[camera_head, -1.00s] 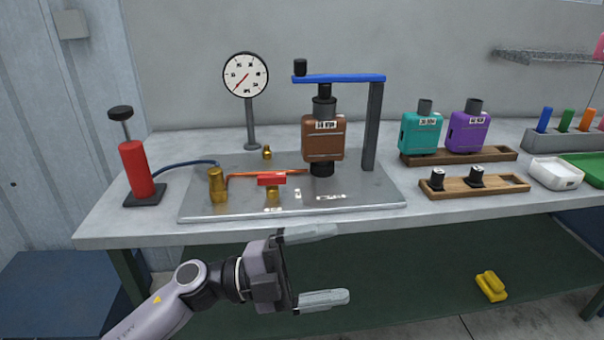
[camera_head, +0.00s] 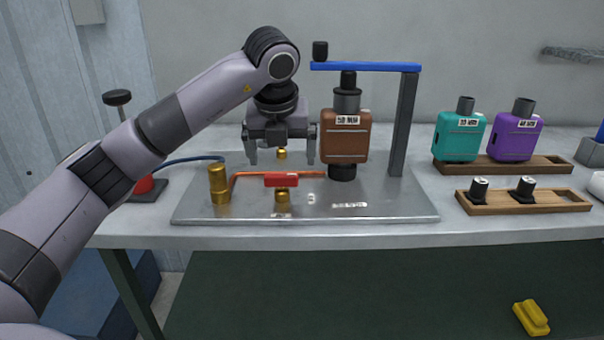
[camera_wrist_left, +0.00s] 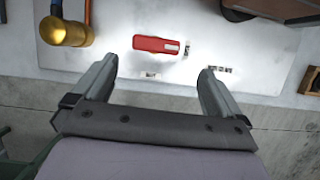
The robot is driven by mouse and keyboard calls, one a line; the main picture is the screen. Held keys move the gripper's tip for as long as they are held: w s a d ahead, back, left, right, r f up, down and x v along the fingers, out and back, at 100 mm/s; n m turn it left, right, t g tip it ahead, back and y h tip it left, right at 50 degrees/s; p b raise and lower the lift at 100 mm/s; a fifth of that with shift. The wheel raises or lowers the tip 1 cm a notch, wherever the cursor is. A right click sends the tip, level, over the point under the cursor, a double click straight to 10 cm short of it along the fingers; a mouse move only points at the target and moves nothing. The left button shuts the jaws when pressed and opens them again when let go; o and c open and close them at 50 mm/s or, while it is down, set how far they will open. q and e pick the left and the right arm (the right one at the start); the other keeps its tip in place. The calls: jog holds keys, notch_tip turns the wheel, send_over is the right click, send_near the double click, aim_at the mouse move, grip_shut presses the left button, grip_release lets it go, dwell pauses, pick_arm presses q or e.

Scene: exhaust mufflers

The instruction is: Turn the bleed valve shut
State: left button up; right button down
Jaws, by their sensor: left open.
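The bleed valve's red handle (camera_head: 281,180) lies crosswise, left to right, on a brass body (camera_head: 283,196) near the front of the metal plate (camera_head: 390,207). My left gripper (camera_head: 281,150) points down over the plate, open and empty, apart from the handle. In the head view its fingers show above the handle. In the left wrist view the red handle (camera_wrist_left: 156,45) lies just beyond the open fingertips (camera_wrist_left: 158,70), roughly between them. My right gripper is not in view.
A brass fitting (camera_head: 219,185) stands left of the valve. A brown muffler (camera_head: 345,140) stands close right of the gripper, under a blue bar (camera_head: 365,67) on a dark post (camera_head: 403,125). Teal (camera_head: 459,137) and purple (camera_head: 515,138) mufflers stand farther right. My arm hides the gauge.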

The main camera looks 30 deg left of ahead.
aim_at(281, 175)
pick_arm(q)
jog(key=x, duration=0.6)
jog(key=shift+w+a+f, duration=0.2)
jog(key=shift+a+f, duration=0.05)
jog(key=shift+a, duration=0.25)
jog(key=c, duration=1.1)
jog(key=shift+o, duration=0.2)
